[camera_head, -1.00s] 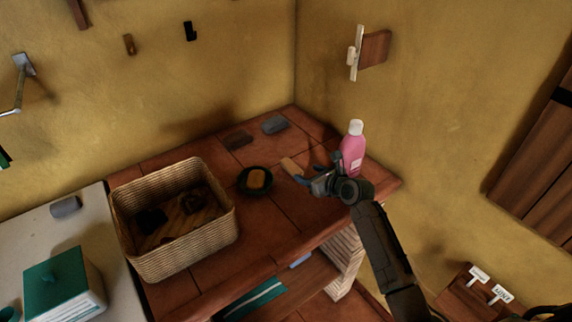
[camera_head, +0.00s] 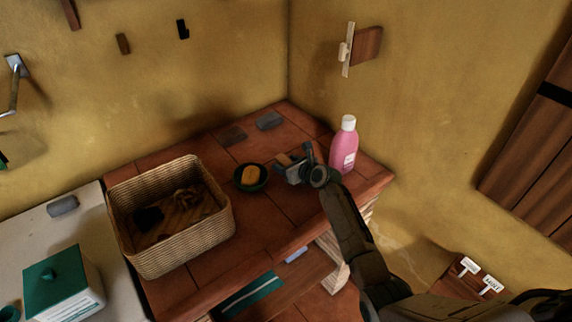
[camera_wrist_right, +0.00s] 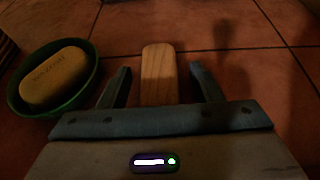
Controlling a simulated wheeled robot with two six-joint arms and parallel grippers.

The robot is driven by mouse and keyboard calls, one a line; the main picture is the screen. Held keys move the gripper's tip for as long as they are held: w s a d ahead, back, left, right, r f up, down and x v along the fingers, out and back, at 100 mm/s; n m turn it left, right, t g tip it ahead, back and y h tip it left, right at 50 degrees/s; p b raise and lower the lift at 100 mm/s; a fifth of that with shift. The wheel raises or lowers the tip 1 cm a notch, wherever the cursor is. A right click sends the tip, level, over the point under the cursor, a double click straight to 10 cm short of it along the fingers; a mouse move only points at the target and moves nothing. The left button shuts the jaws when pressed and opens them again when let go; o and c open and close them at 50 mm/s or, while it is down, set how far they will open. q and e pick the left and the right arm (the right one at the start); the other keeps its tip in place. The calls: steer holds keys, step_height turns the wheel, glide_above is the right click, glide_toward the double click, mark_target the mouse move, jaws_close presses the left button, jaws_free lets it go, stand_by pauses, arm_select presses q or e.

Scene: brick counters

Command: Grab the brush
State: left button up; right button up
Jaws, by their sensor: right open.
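The brush shows as a pale wooden handle (camera_wrist_right: 159,72) lying on the red tiled counter in the right wrist view. In the head view a small tip of the handle (camera_head: 284,159) shows beside my right gripper (camera_head: 298,166). In the wrist view my right gripper (camera_wrist_right: 161,80) is open, with one finger on each side of the handle and visible gaps between. The gripper body hides the brush's near end, so its bristles do not show. My left gripper is not in view.
A green bowl with a yellow soap bar (camera_head: 251,176) is close left of the gripper. A pink bottle (camera_head: 344,147) stands close to the right. A wicker basket (camera_head: 226,222) is further left, and two grey sponges (camera_head: 269,121) lie behind.

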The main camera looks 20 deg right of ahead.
steer(key=shift+c, duration=0.2)
steer(key=c, duration=1)
steer(key=shift+r, duration=0.2)
